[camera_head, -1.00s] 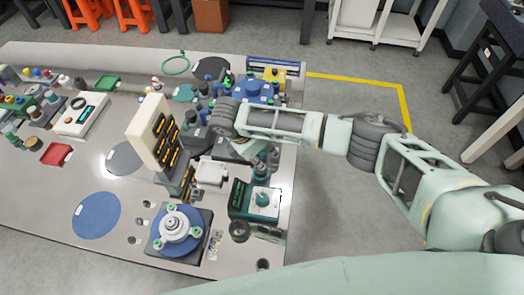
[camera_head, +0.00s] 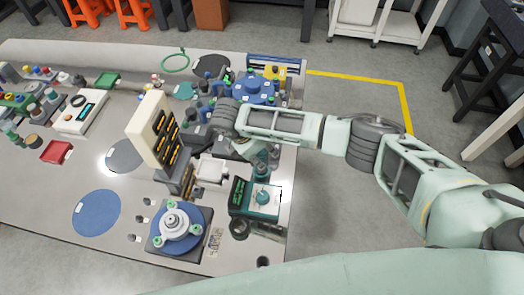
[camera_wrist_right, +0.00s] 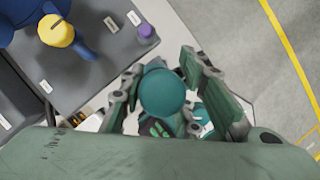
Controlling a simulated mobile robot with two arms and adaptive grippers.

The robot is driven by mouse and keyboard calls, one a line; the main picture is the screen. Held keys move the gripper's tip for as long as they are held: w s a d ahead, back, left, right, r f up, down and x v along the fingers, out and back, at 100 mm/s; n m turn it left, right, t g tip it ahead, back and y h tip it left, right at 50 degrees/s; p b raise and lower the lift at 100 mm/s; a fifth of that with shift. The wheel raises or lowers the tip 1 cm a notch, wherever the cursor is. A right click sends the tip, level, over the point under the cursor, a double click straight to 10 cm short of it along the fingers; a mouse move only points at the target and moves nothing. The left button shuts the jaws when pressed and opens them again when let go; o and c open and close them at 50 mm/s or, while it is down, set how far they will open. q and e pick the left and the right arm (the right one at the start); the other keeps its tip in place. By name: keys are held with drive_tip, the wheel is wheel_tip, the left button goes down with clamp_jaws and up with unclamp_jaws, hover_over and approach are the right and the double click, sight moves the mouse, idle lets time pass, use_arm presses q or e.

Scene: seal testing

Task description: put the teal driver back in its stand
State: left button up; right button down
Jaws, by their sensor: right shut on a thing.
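The teal driver (camera_wrist_right: 162,92) shows in the right wrist view as a round teal top between the fingers. My right gripper (camera_head: 264,158) is shut on it; the fingers (camera_wrist_right: 165,98) stand on both sides of it. In the head view the driver is mostly hidden by the gripper and wrist. Just in front of the gripper is a teal unit (camera_head: 240,196) with a dark display, and a white panel with a teal knob (camera_head: 262,197). I cannot tell which part is the driver's stand. My left gripper is not in view.
Blue fittings (camera_head: 252,90) are behind. The table's right edge is close.

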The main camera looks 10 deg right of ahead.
drive_tip(key=shift+f, duration=0.25)
drive_tip(key=shift+f, duration=0.15)
idle(1.0)
drive_tip(key=c, duration=1.2)
unclamp_jaws()
drive_tip(key=shift+s, duration=0.1)
wheel_tip(320, 180, up, 9)
drive_tip(key=p, duration=0.9)
drive_tip(key=shift+p, duration=0.4)
